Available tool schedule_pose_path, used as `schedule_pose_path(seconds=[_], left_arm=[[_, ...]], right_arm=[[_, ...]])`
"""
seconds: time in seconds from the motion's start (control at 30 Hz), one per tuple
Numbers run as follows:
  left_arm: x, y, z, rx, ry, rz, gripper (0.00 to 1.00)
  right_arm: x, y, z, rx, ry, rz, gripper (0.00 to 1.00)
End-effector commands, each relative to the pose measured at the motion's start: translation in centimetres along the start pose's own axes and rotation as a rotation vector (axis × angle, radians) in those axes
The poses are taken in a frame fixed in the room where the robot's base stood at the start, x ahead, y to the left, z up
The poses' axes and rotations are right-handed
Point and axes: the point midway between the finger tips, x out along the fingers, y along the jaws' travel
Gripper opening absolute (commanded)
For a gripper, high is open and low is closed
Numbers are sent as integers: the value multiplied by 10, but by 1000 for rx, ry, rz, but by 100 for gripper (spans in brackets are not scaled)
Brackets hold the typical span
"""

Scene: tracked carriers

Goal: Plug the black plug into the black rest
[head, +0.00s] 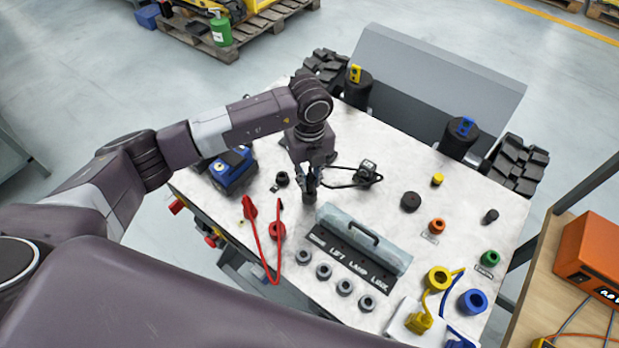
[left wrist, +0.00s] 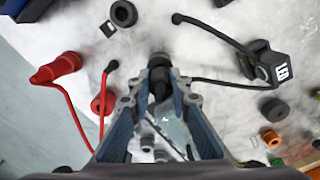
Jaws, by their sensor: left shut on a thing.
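My left gripper (head: 311,186) is over the middle left of the white tabletop, pointing down. It is shut on the black plug (head: 309,198), which stands upright between the fingers. In the left wrist view the plug (left wrist: 160,82) shows between the fingertips of my left gripper (left wrist: 160,88). A black cable runs from beside the gripper to a small black box (head: 367,171). The black rest (head: 282,179), a small dark ring, lies left of the gripper, apart from the plug. It also shows at the top of the left wrist view (left wrist: 123,13). My right gripper is not in view.
A red plug (head: 249,207) with a looping red cable and a red ring (head: 277,230) lie at left front. A grey handled cover (head: 360,245) and several grey rings stand in front. A blue device (head: 231,169) is left. A black disc (head: 410,202) sits right.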

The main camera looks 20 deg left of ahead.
Motion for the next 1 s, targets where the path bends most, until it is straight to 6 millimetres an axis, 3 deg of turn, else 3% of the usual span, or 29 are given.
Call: schedule_pose_path(seconds=[0.8, 0.83, 1.0], left_arm=[[22, 0, 0, 0, 0, 0, 0], [21, 0, 0, 1, 0, 0, 20], [20, 0, 0, 0, 0, 0, 38]], right_arm=[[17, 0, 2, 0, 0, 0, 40], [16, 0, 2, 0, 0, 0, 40], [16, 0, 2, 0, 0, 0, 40]])
